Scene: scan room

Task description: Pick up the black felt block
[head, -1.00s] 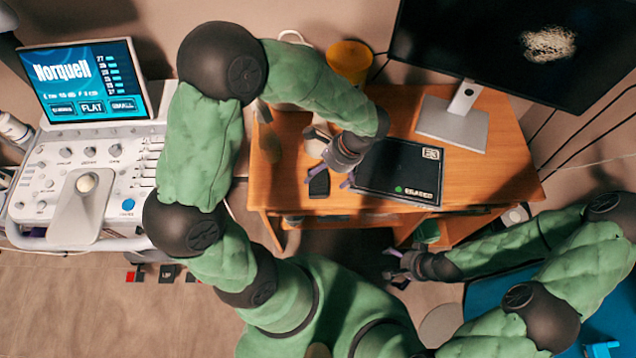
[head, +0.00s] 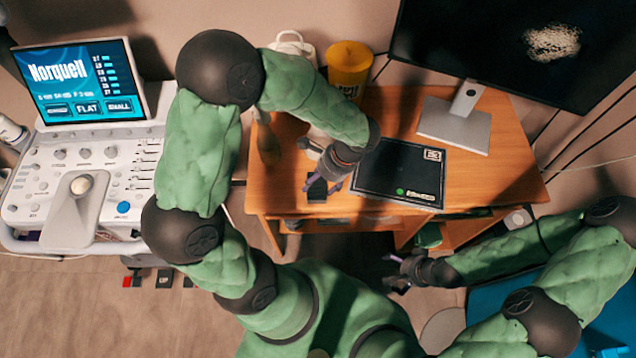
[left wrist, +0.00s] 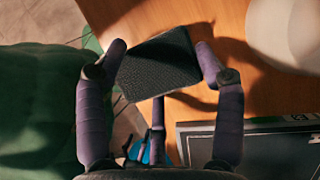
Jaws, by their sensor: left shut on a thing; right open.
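The black felt block (head: 317,189) is at the front left of the wooden desk, a small dark slab. In the left wrist view the block (left wrist: 160,65) sits between the purple fingers, with a fingertip against each side. My left gripper (head: 321,186) is shut on it from above, and the fingers partly cover it in the head view. I cannot tell whether the block still touches the desk top. My right gripper (head: 392,271) is open and empty, low in front of the desk, well away from the block.
A black laptop-like case (head: 402,170) lies right of the block on the desk (head: 478,190). A monitor stand (head: 455,122), yellow container (head: 349,66) and white jug (head: 292,46) stand behind. An ultrasound console (head: 90,180) is at the left.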

